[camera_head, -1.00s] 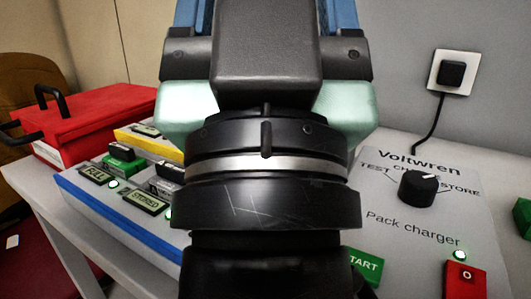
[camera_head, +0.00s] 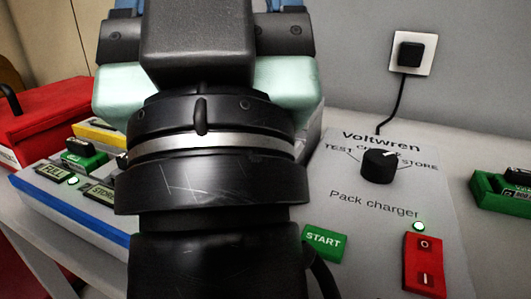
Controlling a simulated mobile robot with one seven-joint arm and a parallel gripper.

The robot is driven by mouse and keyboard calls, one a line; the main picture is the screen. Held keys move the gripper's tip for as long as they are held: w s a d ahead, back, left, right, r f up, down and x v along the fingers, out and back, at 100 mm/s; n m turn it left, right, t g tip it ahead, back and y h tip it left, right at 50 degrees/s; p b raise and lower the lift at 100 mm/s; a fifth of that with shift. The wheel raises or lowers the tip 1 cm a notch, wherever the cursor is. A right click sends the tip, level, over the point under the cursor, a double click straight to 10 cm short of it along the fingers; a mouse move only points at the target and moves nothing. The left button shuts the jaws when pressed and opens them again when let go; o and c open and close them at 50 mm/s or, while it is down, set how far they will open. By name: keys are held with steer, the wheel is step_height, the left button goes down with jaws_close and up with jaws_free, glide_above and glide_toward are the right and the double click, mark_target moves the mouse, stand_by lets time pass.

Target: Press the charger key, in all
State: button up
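The pack charger (camera_head: 440,255) is a grey sloped panel at right, labelled "Voltwren" and "Pack charger". Its green START key (camera_head: 324,242) shows just right of my arm. A black knob (camera_head: 380,166) sits above, its white mark pointing up and right, among the labels TEST, a partly hidden one and STORE. A red rocker switch marked O and I (camera_head: 424,266) is at lower right, with a lit green lamp (camera_head: 418,226) above it. My gripper (camera_head: 198,45) is seen from behind at the top; its fingertips are out of frame. Nothing of it visibly touches the START key.
A blue-edged rack (camera_head: 70,217) with battery packs and FULL and STORED signs stands at left, partly behind my arm. A red case (camera_head: 55,104) lies beyond it. A green pack (camera_head: 500,194) is at the right edge. A cable runs to the wall socket (camera_head: 411,53).

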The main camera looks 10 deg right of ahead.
jaws_close()
stand_by(1.5)
